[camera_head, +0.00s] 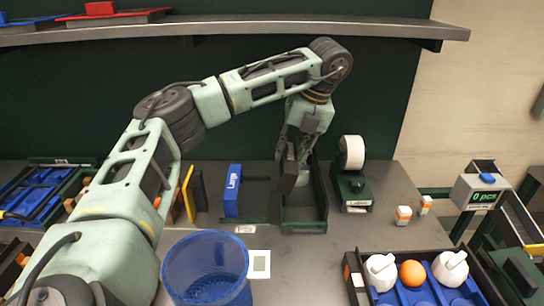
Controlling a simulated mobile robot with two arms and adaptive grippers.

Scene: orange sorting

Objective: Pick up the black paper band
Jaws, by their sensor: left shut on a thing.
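My left gripper (291,168) reaches down from above into a narrow dark open bin (304,226) at the middle back of the table. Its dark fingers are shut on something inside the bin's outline. The thing between them is dark and mostly hidden by the fingers, and I take it to be the black paper band. I cannot tell whether it is clear of the bin floor. My right gripper is out of view.
A blue "Large" divider (232,190) stands left of the bin and a white-roll dispenser (352,152) right of it. A blue bucket (207,268) stands in front. A tray (352,283) with an orange and white-wrapped items is at lower right. A shelf (250,27) hangs above.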

